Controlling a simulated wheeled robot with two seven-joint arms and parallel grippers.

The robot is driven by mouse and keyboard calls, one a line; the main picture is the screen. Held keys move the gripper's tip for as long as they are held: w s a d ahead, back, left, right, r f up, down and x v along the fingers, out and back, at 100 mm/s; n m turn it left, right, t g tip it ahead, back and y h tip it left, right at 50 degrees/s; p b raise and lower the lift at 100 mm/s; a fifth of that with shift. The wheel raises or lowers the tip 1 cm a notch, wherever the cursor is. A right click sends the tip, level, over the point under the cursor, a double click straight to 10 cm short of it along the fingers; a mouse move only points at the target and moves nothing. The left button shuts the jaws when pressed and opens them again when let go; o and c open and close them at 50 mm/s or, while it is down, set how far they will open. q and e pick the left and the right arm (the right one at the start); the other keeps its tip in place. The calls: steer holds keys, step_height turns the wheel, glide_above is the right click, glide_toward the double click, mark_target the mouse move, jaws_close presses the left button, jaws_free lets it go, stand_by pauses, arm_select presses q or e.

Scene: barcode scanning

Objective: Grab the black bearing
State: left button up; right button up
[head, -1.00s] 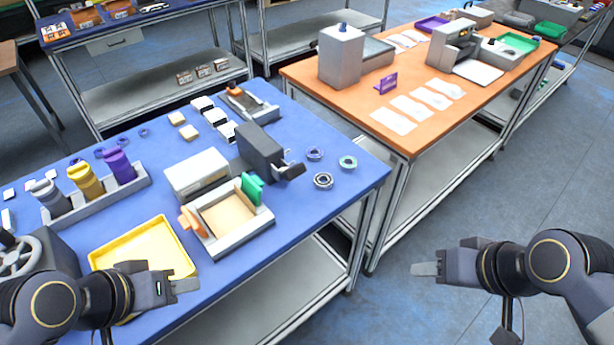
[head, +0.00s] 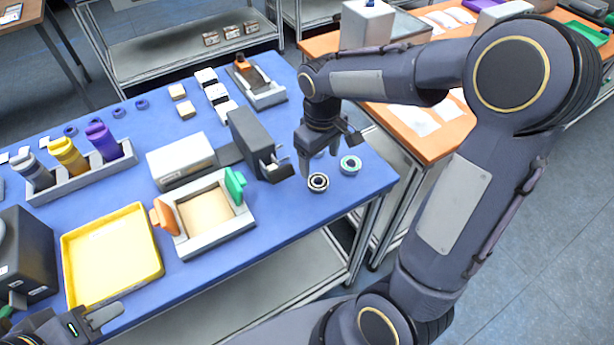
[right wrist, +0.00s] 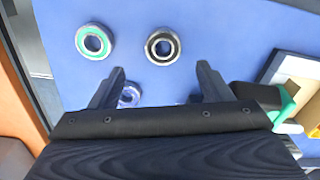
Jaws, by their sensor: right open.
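The black bearing (head: 318,189) is a dark ring with a pale inner ring, lying flat on the blue table near its right edge. It also shows in the right wrist view (right wrist: 175,48), just beyond and roughly centred between the fingertips. My right gripper (head: 320,165) is open, empty and pointing down above the table beside the black bearing. Its two spread fingers show in the right wrist view (right wrist: 160,70). My left gripper (head: 98,318) is low at the left, near the yellow tray; its finger opening is unclear.
A green bearing (head: 350,172) lies right of the black one. A purple-rimmed bearing (right wrist: 130,103) is partly hidden by a finger. A dark grey device (head: 252,143) and a wooden-bottomed box (head: 222,243) stand to the left. The yellow tray (head: 110,255) is farther left.

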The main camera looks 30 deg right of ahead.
mark_target(319, 181)
steer(key=f, duration=0.7)
steer(key=shift+s+a+p, duration=0.15)
steer(key=shift+s+p, duration=0.1)
steer(key=shift+p, duration=0.15)
steer(key=shift+r, duration=0.1)
steer(key=c, duration=1.1)
steer(key=shift+c, duration=0.2)
